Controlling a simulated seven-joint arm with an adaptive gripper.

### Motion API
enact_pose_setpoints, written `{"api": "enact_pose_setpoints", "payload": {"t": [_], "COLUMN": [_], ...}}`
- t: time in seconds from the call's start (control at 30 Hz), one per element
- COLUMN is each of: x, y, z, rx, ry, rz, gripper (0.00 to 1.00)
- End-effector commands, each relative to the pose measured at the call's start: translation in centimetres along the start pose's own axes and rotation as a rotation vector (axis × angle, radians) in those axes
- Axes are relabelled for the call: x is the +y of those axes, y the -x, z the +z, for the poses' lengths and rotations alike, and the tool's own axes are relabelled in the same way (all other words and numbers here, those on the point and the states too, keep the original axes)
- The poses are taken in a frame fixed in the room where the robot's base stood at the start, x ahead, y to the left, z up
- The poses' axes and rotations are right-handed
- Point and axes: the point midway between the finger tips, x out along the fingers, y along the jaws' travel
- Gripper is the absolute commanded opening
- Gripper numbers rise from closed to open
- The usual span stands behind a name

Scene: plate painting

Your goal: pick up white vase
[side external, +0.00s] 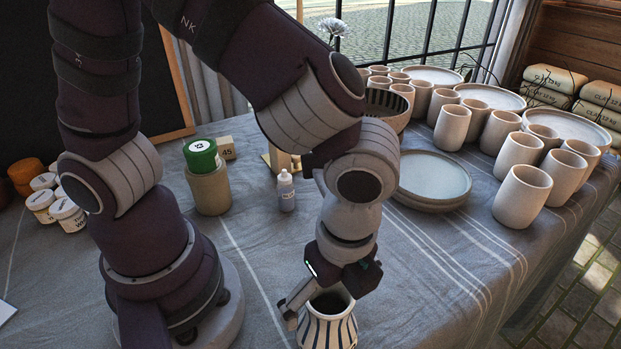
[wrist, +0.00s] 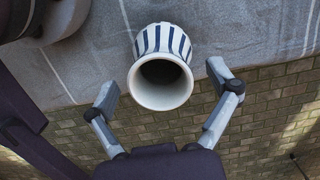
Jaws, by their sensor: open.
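The white vase (side external: 328,328) has dark vertical stripes and a dark open mouth. It stands upright near the front edge of the cloth-covered table, cut off by the bottom of the side view. My gripper (side external: 318,304) is right above it in the side view, with a finger beside its rim. In the wrist view the vase (wrist: 161,80) lies ahead, centred between the open fingers of my gripper (wrist: 164,100). Gaps show between both fingers and the vase, so they look apart from it.
The table (side external: 420,265) ends close to the vase, with brick paving (wrist: 270,115) below. The cloth right of the vase is clear.

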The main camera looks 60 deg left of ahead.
Motion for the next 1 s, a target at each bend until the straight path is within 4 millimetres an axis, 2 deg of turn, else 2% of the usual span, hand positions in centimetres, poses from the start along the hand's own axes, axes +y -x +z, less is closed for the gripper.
{"api": "enact_pose_setpoints", "payload": {"t": [0.07,0.6,0.83,0.93,1.0], "x": [0.0,0.0,0.0,-0.1,-0.1], "y": [0.0,0.1,0.4,2.1,4.0], "z": [0.0,0.0,0.0,0.1,0.3], "rx": [0.0,0.0,0.001,0.005,0.007], "ry": [0.0,0.0,0.0,0.001,0.001], "rz": [0.0,0.0,-0.001,-0.006,-0.008], "gripper": [0.85,0.15,0.15,0.15,0.15]}}
